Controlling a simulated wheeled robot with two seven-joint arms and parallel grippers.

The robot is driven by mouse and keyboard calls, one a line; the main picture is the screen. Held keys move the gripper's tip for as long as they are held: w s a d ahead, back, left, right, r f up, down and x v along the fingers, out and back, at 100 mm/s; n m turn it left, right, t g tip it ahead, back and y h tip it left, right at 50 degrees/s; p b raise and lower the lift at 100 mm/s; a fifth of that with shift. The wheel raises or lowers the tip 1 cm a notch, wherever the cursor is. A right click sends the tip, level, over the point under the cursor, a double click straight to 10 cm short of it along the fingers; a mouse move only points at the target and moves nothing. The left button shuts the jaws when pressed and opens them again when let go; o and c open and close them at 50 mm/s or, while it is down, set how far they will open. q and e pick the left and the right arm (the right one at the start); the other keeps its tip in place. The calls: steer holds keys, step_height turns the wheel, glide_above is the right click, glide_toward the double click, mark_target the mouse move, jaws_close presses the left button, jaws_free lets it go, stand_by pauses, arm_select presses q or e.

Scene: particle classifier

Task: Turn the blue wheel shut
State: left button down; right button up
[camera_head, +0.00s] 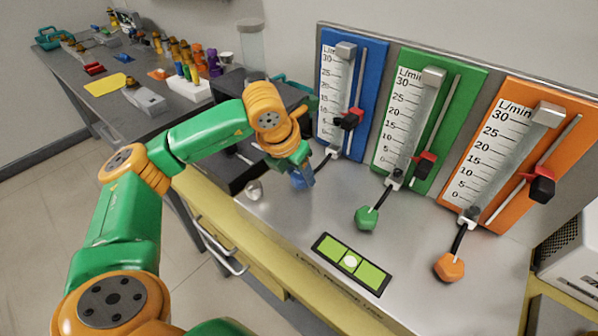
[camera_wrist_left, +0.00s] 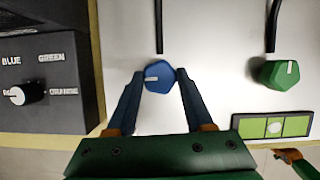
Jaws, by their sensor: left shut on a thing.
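The blue wheel (camera_wrist_left: 159,77) is a blue knob with a white mark, seen between the fingers in the left wrist view. My left gripper (camera_wrist_left: 157,88) is shut on it, with one finger on each side. In the head view my left gripper (camera_head: 301,177) reaches down at the foot of the blue flow meter panel (camera_head: 364,60), and the wheel is mostly hidden there by the gripper. The white mark points roughly sideways in the wrist view.
A green wheel (camera_head: 366,218) and an orange wheel (camera_head: 448,266) stand to the right, below their own panels. A green-lit indicator (camera_head: 351,262) lies in front.

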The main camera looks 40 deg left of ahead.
arm_select(q)
steer(key=m+h, duration=0.1)
steer(key=m, duration=0.2)
steer(key=shift+a, duration=0.1)
steer(key=m+h, duration=0.1)
steer(key=m, duration=0.1)
steer(key=shift+w+a+r+m, duration=0.1)
steer(key=shift+m, duration=0.3)
steer(key=m+g+h+p, duration=0.1)
steer(key=m, duration=0.2)
steer(key=shift+r+m, duration=0.1)
steer(key=shift+m, duration=0.2)
steer(key=m+p, duration=0.1)
steer(key=m+g+h+p, duration=0.1)
steer(key=m, duration=0.1)
steer(key=shift+w+a+m+g, duration=0.1)
steer(key=shift+w+m+g, duration=0.05)
steer(key=shift+m+g, duration=0.15)
steer(key=shift+w+m+g+h+p, duration=0.1)
steer(key=shift+m+g+h+p, duration=0.45)
steer(key=shift+m, duration=1.75)
steer(key=shift+f+g+y, duration=0.2)
steer(key=shift+g+y, duration=0.15)
steer(key=shift+c, duration=1.4)
jaws_free()
